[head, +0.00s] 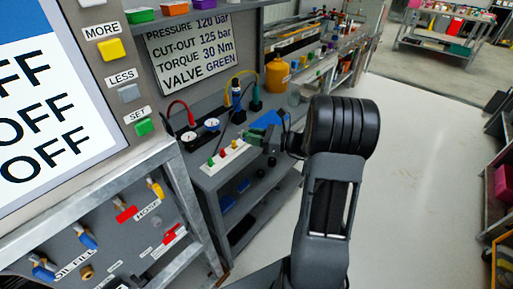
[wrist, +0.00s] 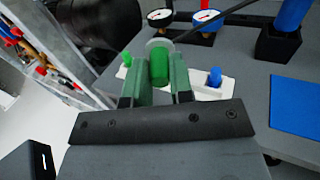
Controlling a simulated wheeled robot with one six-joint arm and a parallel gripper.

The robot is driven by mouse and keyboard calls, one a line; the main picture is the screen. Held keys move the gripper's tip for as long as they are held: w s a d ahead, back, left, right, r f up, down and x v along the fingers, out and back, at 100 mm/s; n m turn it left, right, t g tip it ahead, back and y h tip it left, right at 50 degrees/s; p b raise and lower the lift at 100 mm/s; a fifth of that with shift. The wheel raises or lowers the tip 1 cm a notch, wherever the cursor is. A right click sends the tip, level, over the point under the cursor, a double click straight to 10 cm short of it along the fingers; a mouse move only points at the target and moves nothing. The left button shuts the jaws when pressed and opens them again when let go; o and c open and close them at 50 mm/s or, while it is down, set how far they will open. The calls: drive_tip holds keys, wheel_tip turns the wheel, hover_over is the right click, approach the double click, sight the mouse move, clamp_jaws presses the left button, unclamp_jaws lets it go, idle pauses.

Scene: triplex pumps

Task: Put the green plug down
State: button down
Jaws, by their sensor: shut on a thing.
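The green plug (wrist: 160,66) shows in the wrist view, upright between the two green fingers of my gripper (wrist: 163,80). My gripper is shut on it. A white block (wrist: 205,92) lies behind and below the fingers, with a blue plug (wrist: 215,76) on its right part and another green piece (wrist: 126,58) on its left. I cannot tell whether the held plug touches the block. In the head view my gripper (head: 266,140) is over the grey bench near the white block (head: 224,156); the held plug cannot be made out there.
Two round gauges (wrist: 207,16) stand behind the block. A blue mat (wrist: 295,105) lies on the bench to the right, near a blue cylinder in a black holder (wrist: 278,46). A yellow container (head: 277,77) stands farther back. The floor (head: 420,160) at right is clear.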

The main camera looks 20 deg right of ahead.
hover_over(257, 151)
wheel_tip(257, 151, down, 5)
drive_tip(key=shift+a+r+b, duration=0.1)
drive_tip(key=shift+r+b, duration=0.1)
drive_tip(key=shift+b, duration=0.1)
drive_tip(key=shift+f, duration=1.35)
drive_tip(key=shift+f+b, duration=0.15)
drive_tip(key=shift+b, duration=0.15)
drive_tip(key=shift+f, duration=0.15)
drive_tip(key=c, duration=1)
unclamp_jaws()
